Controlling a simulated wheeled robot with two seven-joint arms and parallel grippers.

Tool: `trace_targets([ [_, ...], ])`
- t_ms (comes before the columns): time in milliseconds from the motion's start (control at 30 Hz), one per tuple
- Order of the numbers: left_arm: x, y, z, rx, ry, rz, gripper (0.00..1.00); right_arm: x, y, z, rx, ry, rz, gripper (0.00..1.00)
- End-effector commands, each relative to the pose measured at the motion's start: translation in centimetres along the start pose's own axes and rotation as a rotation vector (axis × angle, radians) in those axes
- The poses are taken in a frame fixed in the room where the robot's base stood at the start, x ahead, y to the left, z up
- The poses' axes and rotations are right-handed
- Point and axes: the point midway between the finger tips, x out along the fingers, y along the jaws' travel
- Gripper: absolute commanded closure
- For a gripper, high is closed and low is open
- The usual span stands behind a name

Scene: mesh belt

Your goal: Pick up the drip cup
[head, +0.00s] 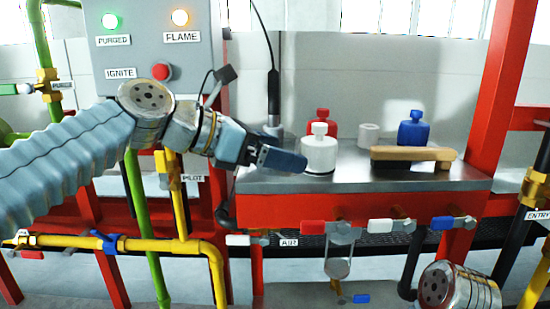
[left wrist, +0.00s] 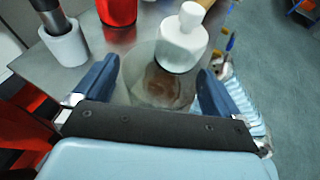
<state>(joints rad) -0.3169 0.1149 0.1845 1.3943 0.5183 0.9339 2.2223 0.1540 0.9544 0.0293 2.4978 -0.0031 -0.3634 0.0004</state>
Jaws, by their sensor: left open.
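A clear round vessel with a brown patch inside (left wrist: 160,88), which looks like the drip cup, stands on the metal bench top in the left wrist view. It lies between the two blue fingers of my left gripper (left wrist: 157,70). The fingers are apart, one on each side; I cannot tell whether either touches it. In the head view, my left gripper (head: 280,159) is low over the bench's left part, and I cannot make out the cup there. My right gripper is not in view.
A white bottle (head: 319,155) stands just behind the cup. A dark tool (left wrist: 46,12) stands in another white holder (left wrist: 66,46).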

Motion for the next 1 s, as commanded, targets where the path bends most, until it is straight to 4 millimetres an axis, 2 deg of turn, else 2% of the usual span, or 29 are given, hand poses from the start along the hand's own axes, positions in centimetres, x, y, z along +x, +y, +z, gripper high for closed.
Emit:
trace_targets([
  [167,0.0,0.0,0.0,0.0,0.0,0.0,0.02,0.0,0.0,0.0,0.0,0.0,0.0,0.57],
  [533,0.0,0.0,0.0,0.0,0.0,0.0,0.57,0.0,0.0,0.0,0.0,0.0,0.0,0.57],
  [833,-0.2,0.0,0.3,0.0,0.0,0.001,0.58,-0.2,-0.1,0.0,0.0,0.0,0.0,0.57],
  [1000,-0.9,0.0,2.1,0.001,-0.001,0.0,0.58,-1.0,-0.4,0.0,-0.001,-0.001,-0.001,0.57],
])
